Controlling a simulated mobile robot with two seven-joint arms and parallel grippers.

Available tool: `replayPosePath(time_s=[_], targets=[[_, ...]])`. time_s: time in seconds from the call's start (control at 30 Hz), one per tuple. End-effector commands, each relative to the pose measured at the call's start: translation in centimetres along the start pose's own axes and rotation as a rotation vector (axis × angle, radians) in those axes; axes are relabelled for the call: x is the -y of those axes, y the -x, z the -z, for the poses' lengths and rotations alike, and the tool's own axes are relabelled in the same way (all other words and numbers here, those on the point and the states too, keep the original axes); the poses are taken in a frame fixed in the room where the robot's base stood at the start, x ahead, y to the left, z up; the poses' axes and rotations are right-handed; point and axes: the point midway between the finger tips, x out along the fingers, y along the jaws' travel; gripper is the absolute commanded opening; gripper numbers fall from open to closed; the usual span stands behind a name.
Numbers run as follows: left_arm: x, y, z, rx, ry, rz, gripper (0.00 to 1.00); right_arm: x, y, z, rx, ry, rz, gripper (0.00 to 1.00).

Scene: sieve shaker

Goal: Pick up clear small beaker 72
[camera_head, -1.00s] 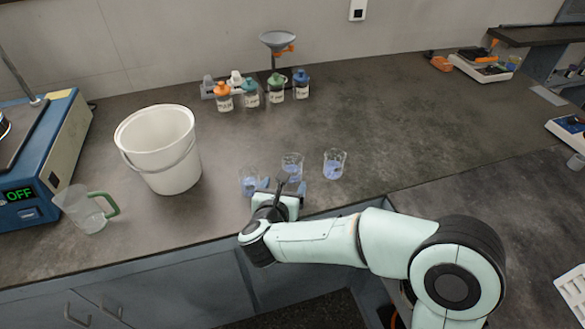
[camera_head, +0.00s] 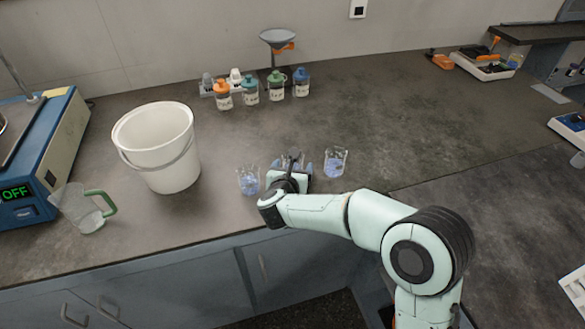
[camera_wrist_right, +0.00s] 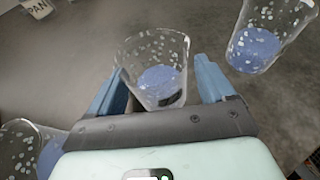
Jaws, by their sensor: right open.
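Three clear small beakers with pale specks and blue bottoms stand in a row on the bench in the head view: left (camera_head: 249,181), middle (camera_head: 291,160) and right (camera_head: 335,162). No number is readable on them. My right gripper (camera_head: 290,168) is at the middle beaker and partly hides it. In the right wrist view the middle beaker (camera_wrist_right: 155,70) stands between the blue fingers of my open right gripper (camera_wrist_right: 160,88), with gaps visible at its sides. The right beaker (camera_wrist_right: 262,42) and left beaker (camera_wrist_right: 18,150) flank it. My left gripper is not in view.
A white bucket (camera_head: 158,150) and a clear jug with green handle (camera_head: 82,210) stand left of the beakers, beside a blue device (camera_head: 40,160). Several capped bottles (camera_head: 250,90) and a funnel stand (camera_head: 278,42) are behind. Bench space to the right is clear.

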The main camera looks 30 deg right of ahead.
Motion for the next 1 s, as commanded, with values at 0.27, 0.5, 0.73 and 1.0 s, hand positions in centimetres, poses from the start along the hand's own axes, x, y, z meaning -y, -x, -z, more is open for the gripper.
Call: replayPosePath(time_s=[0.27, 0.5, 0.73, 1.0], targets=[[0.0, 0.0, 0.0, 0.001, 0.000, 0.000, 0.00, 0.0, 0.1, 0.0, 0.000, 0.000, 0.000, 0.24], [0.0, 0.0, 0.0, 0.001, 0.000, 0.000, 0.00, 0.0, 0.1, -0.1, 0.001, -0.001, 0.000, 0.24], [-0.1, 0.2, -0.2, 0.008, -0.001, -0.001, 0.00, 0.0, 0.3, -0.6, 0.002, -0.002, -0.001, 0.24], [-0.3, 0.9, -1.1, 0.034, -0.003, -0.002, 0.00, -0.1, 1.1, -2.5, 0.003, -0.003, -0.002, 0.24]])
